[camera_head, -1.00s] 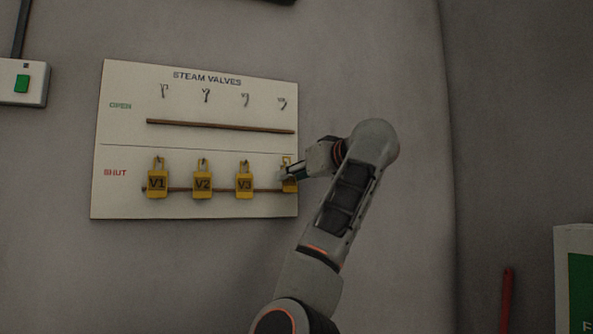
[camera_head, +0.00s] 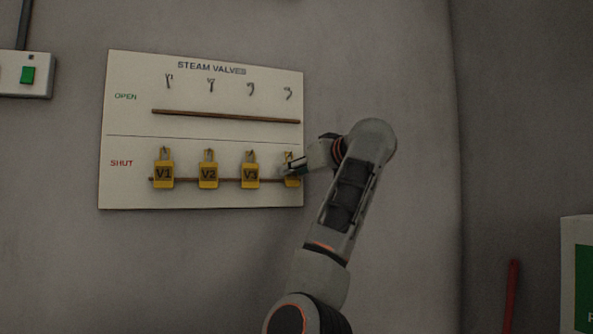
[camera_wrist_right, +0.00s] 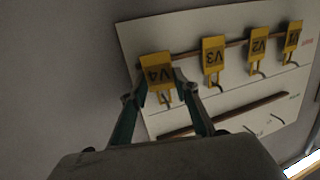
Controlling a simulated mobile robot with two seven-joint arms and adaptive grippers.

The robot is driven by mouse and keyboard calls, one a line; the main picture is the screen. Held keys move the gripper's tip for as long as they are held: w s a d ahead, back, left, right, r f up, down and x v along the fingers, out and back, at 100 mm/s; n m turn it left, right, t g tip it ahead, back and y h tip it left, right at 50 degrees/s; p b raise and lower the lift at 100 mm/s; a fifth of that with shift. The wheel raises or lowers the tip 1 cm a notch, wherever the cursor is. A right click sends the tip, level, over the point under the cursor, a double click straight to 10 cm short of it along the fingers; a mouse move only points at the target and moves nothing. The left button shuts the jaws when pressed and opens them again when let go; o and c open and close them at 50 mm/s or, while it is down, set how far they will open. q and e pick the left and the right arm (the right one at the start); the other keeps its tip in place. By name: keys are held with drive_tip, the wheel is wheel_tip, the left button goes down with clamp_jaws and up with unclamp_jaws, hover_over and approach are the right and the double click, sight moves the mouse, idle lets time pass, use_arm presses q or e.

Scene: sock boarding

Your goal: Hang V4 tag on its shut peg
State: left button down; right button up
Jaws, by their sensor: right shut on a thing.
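The yellow V4 tag (camera_wrist_right: 155,72) is between the fingertips of my right gripper (camera_wrist_right: 160,92), which is shut on it. In the head view the V4 tag (camera_head: 291,180) is at the right end of the SHUT row, partly hidden by my right gripper (camera_head: 286,171). I cannot tell whether its loop is around the peg. The V1 (camera_head: 163,174), V2 (camera_head: 208,175) and V3 (camera_head: 250,175) tags hang on the other SHUT pegs. My left gripper is not in view.
The STEAM VALVES board (camera_head: 130,190) is on the grey wall. Its OPEN pegs are empty above a brown rail (camera_head: 225,116). A lower rail (camera_head: 228,180) runs behind the tags. A switch box (camera_head: 40,88) with a green button is at the left.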

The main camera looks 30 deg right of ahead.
drive_tip(key=o, duration=0.8)
drive_tip(key=shift+s, duration=0.1)
drive_tip(key=s, duration=0.4)
drive_tip(key=s+r, duration=0.1)
drive_tip(key=s, duration=0.6)
drive_tip(key=shift+s+d+r, duration=0.15)
drive_tip(key=shift+s+r, duration=0.2)
drive_tip(key=shift+s, duration=0.05)
